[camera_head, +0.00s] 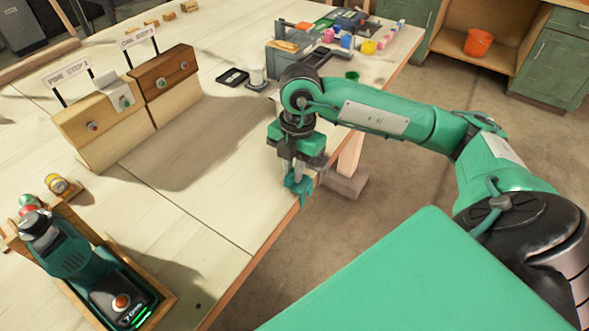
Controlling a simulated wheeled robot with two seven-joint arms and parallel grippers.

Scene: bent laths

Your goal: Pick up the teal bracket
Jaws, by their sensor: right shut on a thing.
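The teal bracket (299,187) is at the table's right edge, below my right gripper (297,174). My right gripper points down and is shut on the bracket, with its fingers around the bracket's upper part. The bracket's lower end is close to the table edge; I cannot tell whether it touches the table. My left gripper is not in view.
The pale wooden table (190,205) is clear in the middle. Pine stop (90,127) and oak stop (165,84) blocks stand at the back left. A teal power tool (85,262) lies in a wooden tray at front left. A grey toolbox (290,57) stands behind my right arm.

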